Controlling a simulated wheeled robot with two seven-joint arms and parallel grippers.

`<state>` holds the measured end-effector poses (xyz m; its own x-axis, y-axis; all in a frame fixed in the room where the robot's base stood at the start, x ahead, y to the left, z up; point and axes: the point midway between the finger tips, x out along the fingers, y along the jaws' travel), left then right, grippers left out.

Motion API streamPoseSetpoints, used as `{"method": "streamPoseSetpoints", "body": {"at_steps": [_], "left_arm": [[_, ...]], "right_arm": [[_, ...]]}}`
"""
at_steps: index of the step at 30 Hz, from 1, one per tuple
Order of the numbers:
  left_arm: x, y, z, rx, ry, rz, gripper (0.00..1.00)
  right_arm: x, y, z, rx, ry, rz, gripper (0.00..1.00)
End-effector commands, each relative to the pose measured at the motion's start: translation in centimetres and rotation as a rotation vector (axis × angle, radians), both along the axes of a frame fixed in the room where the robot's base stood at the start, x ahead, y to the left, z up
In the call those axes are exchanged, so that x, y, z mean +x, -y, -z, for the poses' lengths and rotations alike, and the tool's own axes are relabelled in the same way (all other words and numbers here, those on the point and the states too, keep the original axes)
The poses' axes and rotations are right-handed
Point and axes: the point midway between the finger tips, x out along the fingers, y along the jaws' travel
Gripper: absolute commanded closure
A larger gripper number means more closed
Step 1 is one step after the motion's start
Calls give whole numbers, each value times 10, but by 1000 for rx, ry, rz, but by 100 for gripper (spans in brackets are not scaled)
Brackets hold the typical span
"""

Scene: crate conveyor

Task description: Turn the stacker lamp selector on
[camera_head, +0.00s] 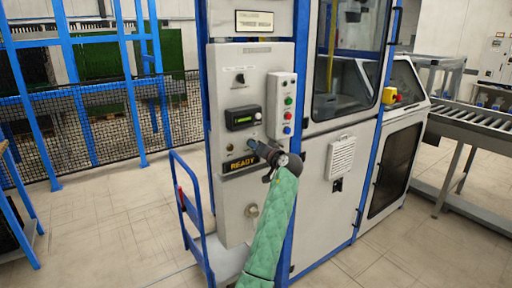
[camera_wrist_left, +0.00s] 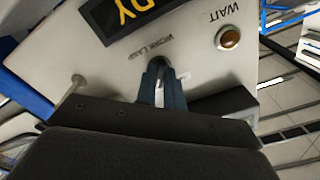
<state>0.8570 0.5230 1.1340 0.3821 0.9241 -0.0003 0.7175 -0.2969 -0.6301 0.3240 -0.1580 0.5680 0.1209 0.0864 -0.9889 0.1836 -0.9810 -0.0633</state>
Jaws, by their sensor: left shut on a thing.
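The lamp selector (camera_wrist_left: 156,64) is a small dark knob on the pale panel, under a small label that appears upside down and seems to read "WORK LAMP". My left gripper (camera_wrist_left: 161,80) is shut on it, with one blue-grey finger on each side. The fingers hide most of the knob, and I cannot tell which way it is turned. In the head view my left gripper (camera_head: 255,145) is at the control panel (camera_head: 268,60), just above the lit READY sign (camera_head: 240,163); the selector is hidden there. My right gripper is not in view.
A green display (camera_head: 243,118) and another dark selector (camera_head: 239,79) are higher on the panel. A box with coloured buttons (camera_head: 281,105) is at the right. An amber WAIT lamp (camera_wrist_left: 229,38) is near the fingers. A blue cart frame (camera_head: 190,210) stands left of the cabinet.

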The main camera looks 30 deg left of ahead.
Motion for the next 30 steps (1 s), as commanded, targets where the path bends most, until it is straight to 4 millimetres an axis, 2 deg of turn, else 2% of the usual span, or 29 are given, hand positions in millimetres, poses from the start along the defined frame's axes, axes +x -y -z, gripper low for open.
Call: {"method": "streamPoseSetpoints", "body": {"at_steps": [15, 16, 18, 19, 30], "left_arm": [[0, 1, 0, 7, -16, 1, 100], [0, 1, 0, 7, -16, 1, 84], [0, 1, 0, 7, -16, 1, 70], [0, 0, 0, 7, -16, 1, 68], [-1, 4, 1, 6, -15, 1, 68]], "right_arm": [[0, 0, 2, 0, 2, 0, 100], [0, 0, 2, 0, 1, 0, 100], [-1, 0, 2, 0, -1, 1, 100], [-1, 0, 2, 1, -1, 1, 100], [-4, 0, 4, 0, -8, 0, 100]]}}
